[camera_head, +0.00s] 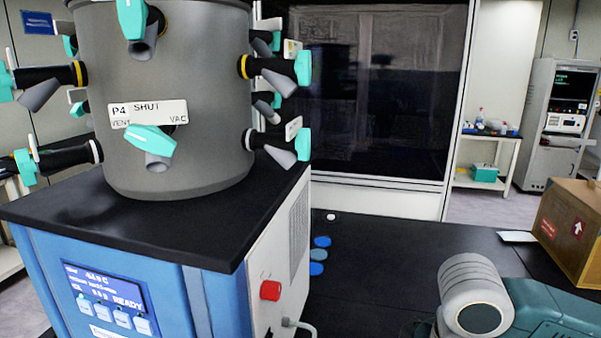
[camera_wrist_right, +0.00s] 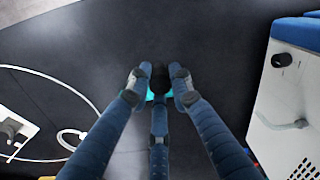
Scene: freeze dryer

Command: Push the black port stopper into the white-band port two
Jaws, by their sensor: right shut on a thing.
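The grey drum (camera_head: 175,100) of the freeze dryer has ports with teal valve handles around its wall. White-band ports show at its lower left (camera_head: 95,151) and lower right (camera_head: 249,139); I cannot read which one is port two. In the right wrist view my right gripper (camera_wrist_right: 158,84) is shut on a small dark thing, apparently the black port stopper (camera_wrist_right: 160,74), mostly hidden by the fingers, with bits of teal beside it. It is over a dark surface, away from the ports. In the head view only my right arm shows, at lower right. My left gripper is not in view.
Blue discs (camera_head: 318,255) and a small white thing (camera_head: 331,217) lie on the black bench (camera_head: 400,250). A cardboard box (camera_head: 570,230) stands at right. The bench middle is clear.

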